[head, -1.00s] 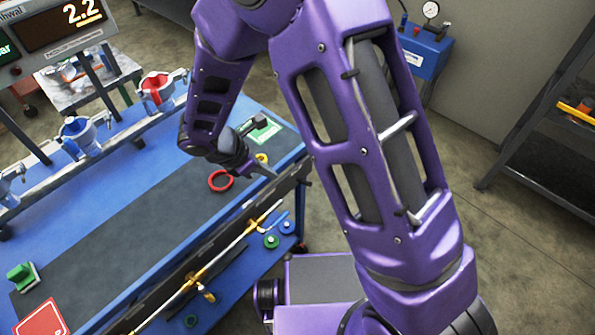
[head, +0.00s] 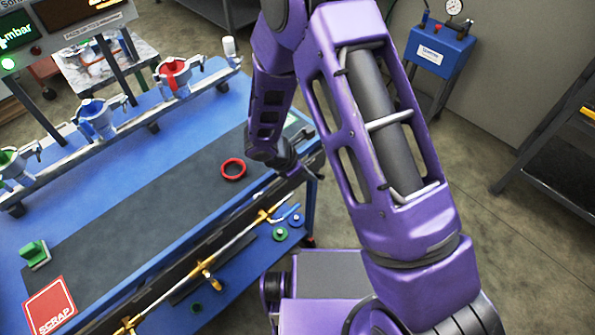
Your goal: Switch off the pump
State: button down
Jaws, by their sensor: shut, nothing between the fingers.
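A blue box with a round gauge and a red-topped part (head: 440,50) stands on a dark stand by the wall at the upper right; it appears to be the pump. Its switch cannot be made out clearly. My gripper (head: 312,178) is shut and empty over the right end of the workbench, well apart from the blue box. My arm hides part of the bench end and the floor between them.
The blue workbench (head: 130,130) carries a red ring (head: 233,169), a green block (head: 35,253) and a red scrap sign (head: 50,307). Several clamp fittings line its rail, including a red one (head: 174,76). A dark shelf (head: 560,150) stands right. Floor before the blue box is clear.

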jog(key=shift+w+d+f, duration=0.25)
jog(key=shift+d+f, duration=0.05)
jog(key=shift+d, duration=0.15)
jog(key=shift+f, duration=0.1)
jog(key=shift+b, duration=0.3)
